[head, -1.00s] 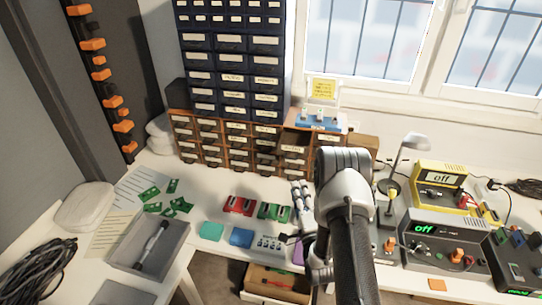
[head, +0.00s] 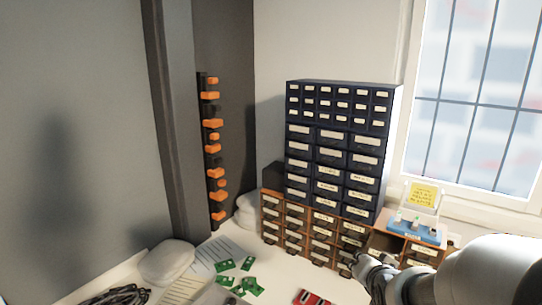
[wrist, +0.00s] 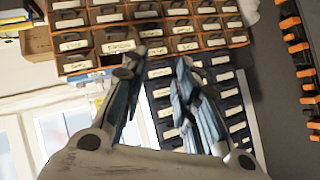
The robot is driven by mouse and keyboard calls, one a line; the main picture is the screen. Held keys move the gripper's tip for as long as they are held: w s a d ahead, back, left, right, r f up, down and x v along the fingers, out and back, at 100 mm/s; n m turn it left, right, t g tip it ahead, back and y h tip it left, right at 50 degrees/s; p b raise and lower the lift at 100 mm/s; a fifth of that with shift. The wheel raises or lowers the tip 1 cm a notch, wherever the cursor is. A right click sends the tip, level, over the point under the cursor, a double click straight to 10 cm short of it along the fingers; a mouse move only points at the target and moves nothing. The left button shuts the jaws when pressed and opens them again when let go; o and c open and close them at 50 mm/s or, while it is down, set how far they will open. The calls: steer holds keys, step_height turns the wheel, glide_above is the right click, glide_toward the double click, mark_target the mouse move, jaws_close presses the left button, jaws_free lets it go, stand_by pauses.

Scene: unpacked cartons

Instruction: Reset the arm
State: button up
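My gripper (head: 372,272) is at the lower right of the head view, with my grey arm behind it. In the wrist view my gripper (wrist: 158,68) has its two fingers spread apart with nothing between them, so it is open and empty. The fingers point toward the drawer cabinets, which appear upside down in the wrist view. No object is held.
A dark blue drawer cabinet (head: 330,157) stands on brown drawer units (head: 310,231), with one drawer pulled out (head: 380,245). An orange-hooked rack (head: 213,150) is on the left wall. Green circuit boards (head: 238,284), a white bundle (head: 166,261) and black cable (head: 118,296) lie on the table.

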steer(key=s+a+r+n+g, duration=0.1)
steer(key=s+a+n+g, duration=0.1)
steer(key=s, duration=0.7)
steer(key=s+a+r+n+g+y, duration=0.1)
steer(key=s+a+n+g, duration=0.1)
steer(key=s, duration=0.8)
steer(key=s+a+r+n+g, duration=0.1)
steer(key=s+a+n+g, duration=0.1)
steer(key=s, duration=0.8)
steer(key=shift+s+a+r+n+y, duration=0.25)
steer(key=shift+a+r+n+y, duration=0.1)
steer(key=shift+a+n, duration=0.65)
